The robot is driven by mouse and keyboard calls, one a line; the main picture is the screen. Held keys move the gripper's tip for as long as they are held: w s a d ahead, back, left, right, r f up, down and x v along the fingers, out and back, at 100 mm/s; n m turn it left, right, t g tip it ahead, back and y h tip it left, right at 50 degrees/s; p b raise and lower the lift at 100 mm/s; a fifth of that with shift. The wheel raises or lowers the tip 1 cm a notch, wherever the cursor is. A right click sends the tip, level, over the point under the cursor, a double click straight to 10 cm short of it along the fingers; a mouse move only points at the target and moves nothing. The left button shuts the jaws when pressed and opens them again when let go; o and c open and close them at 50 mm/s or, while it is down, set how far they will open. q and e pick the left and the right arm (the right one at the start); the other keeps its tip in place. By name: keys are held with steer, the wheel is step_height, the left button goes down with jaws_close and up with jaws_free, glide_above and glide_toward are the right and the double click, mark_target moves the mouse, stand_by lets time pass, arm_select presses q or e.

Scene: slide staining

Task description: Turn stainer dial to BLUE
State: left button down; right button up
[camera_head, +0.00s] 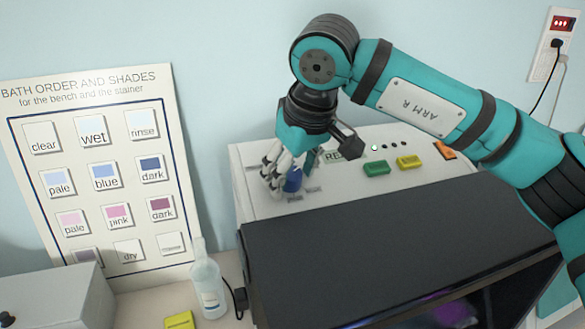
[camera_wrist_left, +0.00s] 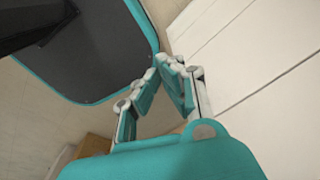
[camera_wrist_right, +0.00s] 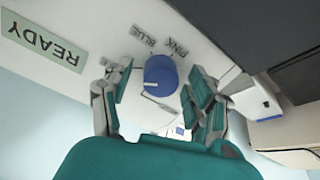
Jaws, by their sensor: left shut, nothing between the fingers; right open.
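The stainer dial, a blue round knob (camera_wrist_right: 160,72), stands on the white top panel of the stainer (camera_head: 262,210). In the head view the dial (camera_head: 293,181) is partly hidden by my right gripper (camera_head: 284,172). In the right wrist view the BLUE label (camera_wrist_right: 130,33) and the PINK label (camera_wrist_right: 177,48) lie beside the dial. A pale mark shows on the knob's lower left; its exact setting is unclear. My right gripper (camera_wrist_right: 158,88) is open, with one finger on each side of the dial; contact cannot be told. My left gripper (camera_wrist_left: 170,66) is shut and empty, away from the stainer.
A READY plate (camera_wrist_right: 45,40), green button (camera_head: 376,168), yellow button (camera_head: 409,162) and orange button (camera_head: 445,150) share the panel. The dark stainer front (camera_head: 390,235) lies nearer. A bottle (camera_head: 208,280), yellow block (camera_head: 180,320) and bath-order poster (camera_head: 100,90) stand left.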

steer(key=c, duration=1.1)
steer(key=shift+c, duration=0.2)
steer(key=shift+f+m+b, duration=0.1)
steer(key=shift+m+b, duration=0.85)
steer(key=shift+m, duration=0.15)
steer(key=m+b, duration=0.1)
steer(key=m, duration=0.1)
steer(key=shift+m, duration=0.4)
steer(key=m+b, duration=0.2)
steer(key=m, duration=0.1)
steer(key=shift+m, duration=0.3)
steer(key=shift+m+t+b, duration=0.3)
steer(key=shift+m+b, duration=0.2)
steer(key=shift+m, duration=1)
